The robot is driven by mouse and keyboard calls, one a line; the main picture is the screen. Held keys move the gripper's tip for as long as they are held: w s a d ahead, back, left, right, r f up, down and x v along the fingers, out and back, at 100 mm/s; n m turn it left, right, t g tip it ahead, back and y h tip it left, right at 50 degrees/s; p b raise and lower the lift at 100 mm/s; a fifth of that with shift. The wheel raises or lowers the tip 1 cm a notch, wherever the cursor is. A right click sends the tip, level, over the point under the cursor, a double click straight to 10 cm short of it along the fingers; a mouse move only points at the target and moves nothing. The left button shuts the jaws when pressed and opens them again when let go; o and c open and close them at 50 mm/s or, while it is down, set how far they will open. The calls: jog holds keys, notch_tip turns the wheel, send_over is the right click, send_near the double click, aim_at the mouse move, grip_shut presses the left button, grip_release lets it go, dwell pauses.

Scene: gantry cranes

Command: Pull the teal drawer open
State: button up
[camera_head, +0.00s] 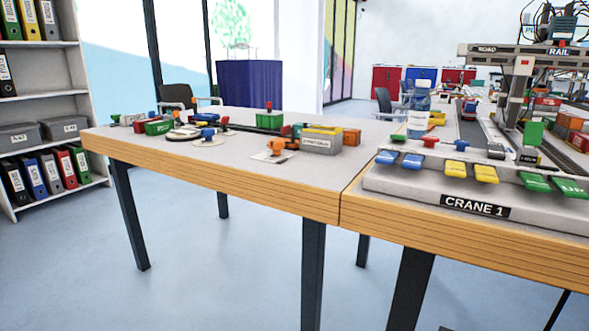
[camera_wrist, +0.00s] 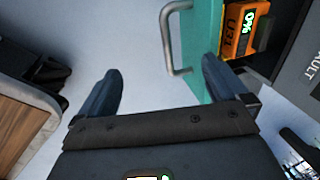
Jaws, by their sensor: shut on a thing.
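In the wrist view, the teal drawer (camera_wrist: 200,38) is at the top, right of centre. It stands partly out from its grey cabinet, so its inside shows. A silver bow handle (camera_wrist: 168,42) sits on its front. The right finger overlaps the teal panel. An orange device (camera_wrist: 243,30) with a green 0% display lies in the drawer. The head view shows neither the drawer nor my gripper.
Grey cabinet (camera_wrist: 300,65) with partly readable lettering stands right of the drawer. A wooden edge (camera_wrist: 22,125) is at lower left; floor lies between. In the head view, a table (camera_head: 230,178) holds small models, and a CRANE 1 console (camera_head: 400,185) stands right.

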jog(key=s+a+f+g+y+p, duration=0.1)
jog(key=s+a+f+g+p, duration=0.15)
jog(key=s+a+f, duration=0.35)
notch_tip(320, 180, up, 8)
jog(key=d+t+p, duration=0.1)
jog(key=p, duration=0.4)
jog(key=shift+w+d+f, duration=0.15)
jog(key=shift+w+d, duration=0.15)
jog(key=shift+d, duration=0.05)
jog(key=s+a+r+n+t, duration=0.1)
jog(key=a+r+n+t, duration=0.6)
jog(key=r, duration=0.9)
jog(key=s+a+r+n+t, duration=0.1)
jog(key=a+r+n+t, duration=0.1)
jog(key=a+r+n, duration=1.05)
jog(key=s+a+r+n+t, duration=0.1)
jog(key=a+r+n+t, duration=0.55)
jog(key=r, duration=1.25)
notch_tip(320, 180, up, 22)
jog(key=a+m+g+p, duration=0.1)
jog(key=m+p, duration=0.1)
jog(key=p, duration=2)
jog(key=shift+a+g+y, duration=0.3)
jog(key=shift+a+y, duration=0.05)
jog(key=shift+y, duration=0.05)
